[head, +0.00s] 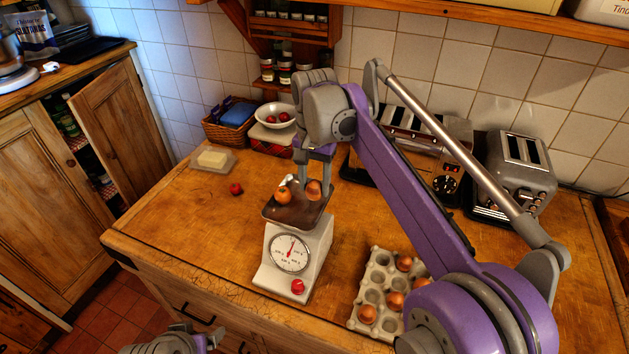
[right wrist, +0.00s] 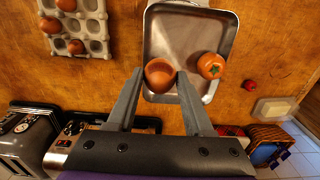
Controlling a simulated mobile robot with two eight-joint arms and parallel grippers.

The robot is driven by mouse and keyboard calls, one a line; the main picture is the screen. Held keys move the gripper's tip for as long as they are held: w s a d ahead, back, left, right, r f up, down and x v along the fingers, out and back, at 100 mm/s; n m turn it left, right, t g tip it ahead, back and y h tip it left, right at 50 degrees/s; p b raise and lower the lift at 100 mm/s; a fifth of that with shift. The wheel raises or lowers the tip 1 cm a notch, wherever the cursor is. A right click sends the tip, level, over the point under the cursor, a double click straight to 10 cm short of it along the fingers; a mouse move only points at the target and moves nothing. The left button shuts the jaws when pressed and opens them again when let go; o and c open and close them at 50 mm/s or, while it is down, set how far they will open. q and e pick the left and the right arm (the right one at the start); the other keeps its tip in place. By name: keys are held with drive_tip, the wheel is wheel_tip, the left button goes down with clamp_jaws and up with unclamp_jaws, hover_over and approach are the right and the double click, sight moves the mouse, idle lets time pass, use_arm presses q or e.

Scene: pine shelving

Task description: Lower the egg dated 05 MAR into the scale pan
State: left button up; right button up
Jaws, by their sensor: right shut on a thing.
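The brown egg (head: 314,190) is between the fingertips of my right gripper (head: 315,183), over the right side of the scale pan (head: 283,214). In the right wrist view the egg (right wrist: 160,73) sits between both fingertips (right wrist: 160,78), inside the outline of the metal pan (right wrist: 190,36). I cannot tell whether it touches the pan floor. No date is readable on it. An orange tomato (right wrist: 211,65) lies in the pan beside the egg, apart from it. The white scale (head: 315,248) has a round dial. My left gripper (head: 205,337) is low at the bottom edge, partly cut off.
A grey egg tray (head: 374,272) with several brown eggs stands right of the scale. A small red tomato (head: 236,188) and a butter dish (head: 228,163) lie to the left. A white bowl (head: 273,118) and a toaster (head: 520,168) are behind. The counter's front left is clear.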

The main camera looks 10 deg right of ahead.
sight(315, 195)
use_arm(q)
drive_tip(key=shift+s+f+b, duration=0.35)
drive_tip(key=shift+f+b, duration=0.05)
drive_tip(key=shift+f, duration=0.2)
drive_tip(key=shift+s+f+b, duration=0.3)
drive_tip(key=shift+f+b, duration=0.05)
drive_tip(key=shift+f, duration=0.2)
use_arm(e)
drive_tip(key=shift+f, duration=1.95)
drive_tip(key=o, duration=0.9)
drive_tip(key=shift+c, duration=0.2)
